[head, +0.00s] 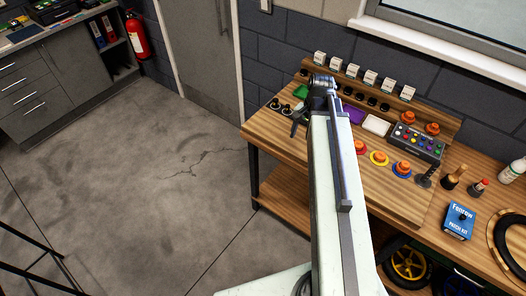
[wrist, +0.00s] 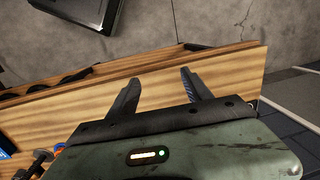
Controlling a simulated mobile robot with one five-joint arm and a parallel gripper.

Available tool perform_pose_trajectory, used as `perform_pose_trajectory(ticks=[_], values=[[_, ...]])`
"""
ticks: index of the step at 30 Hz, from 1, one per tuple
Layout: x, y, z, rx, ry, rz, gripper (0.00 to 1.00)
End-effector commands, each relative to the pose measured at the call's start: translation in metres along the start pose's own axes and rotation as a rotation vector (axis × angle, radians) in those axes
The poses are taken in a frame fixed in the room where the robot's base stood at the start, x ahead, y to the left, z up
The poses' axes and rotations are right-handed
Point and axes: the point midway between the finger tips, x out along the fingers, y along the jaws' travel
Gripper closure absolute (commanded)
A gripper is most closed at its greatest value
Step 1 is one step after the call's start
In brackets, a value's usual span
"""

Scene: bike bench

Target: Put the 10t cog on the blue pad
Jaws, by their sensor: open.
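My gripper (wrist: 159,80) is open, with nothing between its fingers, and shows against the bare wood of the bench. Small dark cogs (head: 372,101) sit in a row below white label cards on the back ledge. The labels are too small to read, so I cannot tell which cog is the 10t. Two more dark pieces (head: 275,104) stand at the bench's left end. Flat green (head: 301,91), purple (head: 353,114) and white (head: 376,125) pads lie on the bench. No flat blue pad is clear; my arm hides part of that row. A blue round base (head: 401,170) carries an orange-topped piece.
A grey button box (head: 418,143) stands right of the pads. Bottles (head: 478,187), a blue patch kit box (head: 459,221) and a tyre (head: 505,235) are farther right. The wooden bench (head: 375,190) has bare room along its front. A wall backs it.

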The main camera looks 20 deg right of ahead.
Motion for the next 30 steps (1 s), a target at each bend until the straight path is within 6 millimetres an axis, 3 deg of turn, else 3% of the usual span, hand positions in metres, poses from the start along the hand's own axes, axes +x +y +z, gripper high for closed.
perform_pose_trajectory(ticks=[1, 3, 6, 9, 20, 23, 27, 30], values=[[0.006, -0.028, 0.038, -0.189, -0.001, 0.026, 0.42], [0.012, -0.056, 0.08, -0.439, -0.001, 0.061, 0.42], [0.018, -0.082, 0.126, -0.712, -0.003, 0.1, 0.42], [0.02, -0.093, 0.15, -0.873, -0.005, 0.122, 0.42], [0.023, -0.095, 0.155, -0.933, -0.006, 0.13, 0.42], [0.042, -0.093, 0.154, -0.932, -0.006, 0.13, 0.42], [0.082, -0.088, 0.152, -0.931, -0.006, 0.129, 0.42], [0.091, -0.087, 0.151, -0.931, -0.006, 0.129, 0.42]])
